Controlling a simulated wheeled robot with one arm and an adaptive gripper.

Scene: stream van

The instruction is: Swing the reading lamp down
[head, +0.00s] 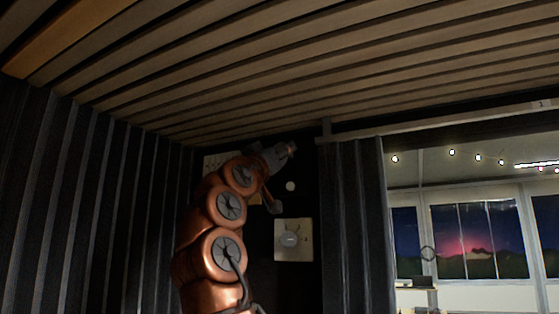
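My copper-coloured arm rises in the middle of the head view, and my gripper (284,153) is a grey shape at its upper end, near the dark back wall below the ceiling. Its fingers are too small and dark to tell whether they are open or shut. A short grey-ended piece (274,205) hangs just below my wrist. I cannot tell if it is part of the reading lamp or of my arm. No reading lamp can be clearly made out; my arm hides part of the back wall.
A cream square plate with a round grey dial (293,240) is on the back wall, right of my arm. A small white disc (290,186) sits above it. A pale panel (213,162) is partly behind my arm. A dark curtain (354,220) hangs beside the bright opening at right.

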